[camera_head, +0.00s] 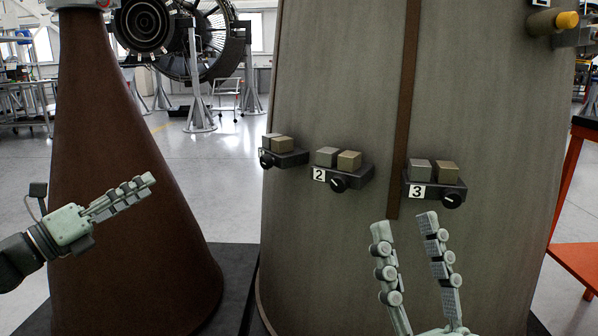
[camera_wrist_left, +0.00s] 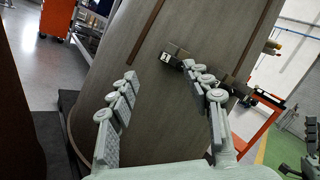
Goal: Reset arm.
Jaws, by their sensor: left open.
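My left gripper (camera_head: 147,183) is at the left of the head view, in front of the brown cone and seen edge-on, so its fingers overlap. In the left wrist view it (camera_wrist_left: 160,72) shows spread fingers with nothing between them. My right gripper (camera_head: 403,223) is at the bottom right of the head view, fingers pointing up and apart, with nothing between them. It appears just below the dark control box labelled 3 (camera_head: 434,190); whether they touch cannot be told.
A large grey-brown tapered casing (camera_head: 330,235) fills the right half. It carries the box labelled 2 (camera_head: 345,174) and another box (camera_head: 285,158). A brown cone (camera_head: 110,130) stands left. An orange frame (camera_head: 575,255) stands at far right. Open floor (camera_head: 215,215) shows between the cone and casing.

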